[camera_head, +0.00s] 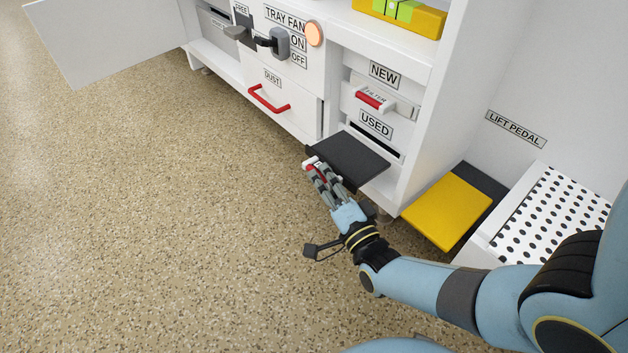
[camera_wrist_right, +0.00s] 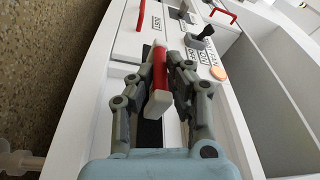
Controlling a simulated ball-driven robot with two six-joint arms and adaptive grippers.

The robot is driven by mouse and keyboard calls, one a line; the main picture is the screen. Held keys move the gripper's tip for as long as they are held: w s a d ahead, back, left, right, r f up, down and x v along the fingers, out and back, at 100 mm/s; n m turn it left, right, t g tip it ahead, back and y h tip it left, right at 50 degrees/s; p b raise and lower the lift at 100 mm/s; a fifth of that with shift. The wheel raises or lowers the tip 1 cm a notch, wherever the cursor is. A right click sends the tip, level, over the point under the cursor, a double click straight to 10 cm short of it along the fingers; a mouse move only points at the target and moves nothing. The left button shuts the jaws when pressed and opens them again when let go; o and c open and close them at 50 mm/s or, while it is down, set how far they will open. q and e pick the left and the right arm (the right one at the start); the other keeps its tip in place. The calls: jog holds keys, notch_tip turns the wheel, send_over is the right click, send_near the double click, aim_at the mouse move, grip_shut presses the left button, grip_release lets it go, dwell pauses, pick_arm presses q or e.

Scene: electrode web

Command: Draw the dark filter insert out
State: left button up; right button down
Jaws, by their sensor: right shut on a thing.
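The dark filter insert (camera_head: 350,156) is a flat black plate, lying roughly level out in front of the cabinet, below and left of the USED slot (camera_head: 377,141). Whether its rear edge is inside the cabinet is unclear. Its red handle with white ends shows in the right wrist view (camera_wrist_right: 160,70), between the fingers. My right gripper (camera_head: 317,172) is shut on this handle at the insert's front edge; it also shows in the right wrist view (camera_wrist_right: 157,90). My left gripper is not in view.
A white filter with a red handle (camera_head: 369,99) sits in the NEW slot. The DUST drawer (camera_head: 269,100) is left of the insert. A yellow pedal (camera_head: 447,208) and a perforated white surface (camera_head: 555,215) are at right. Open floor (camera_head: 180,220) lies to the left.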

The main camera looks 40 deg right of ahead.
jog(key=shift+w+d+r, duration=0.15)
jog(key=shift+d, duration=0.45)
jog(key=shift+r, duration=0.15)
jog(key=shift+n, duration=0.4)
dwell(0.6)
jog(key=shift+w+d, duration=0.15)
jog(key=shift+d, duration=1.75)
jog(key=shift+w+d, duration=0.1)
jog(key=shift+d, duration=1.75)
jog(key=c, duration=1.2)
grip_release()
jog(key=shift+s+f, duration=0.1)
jog(key=shift+f, duration=0.1)
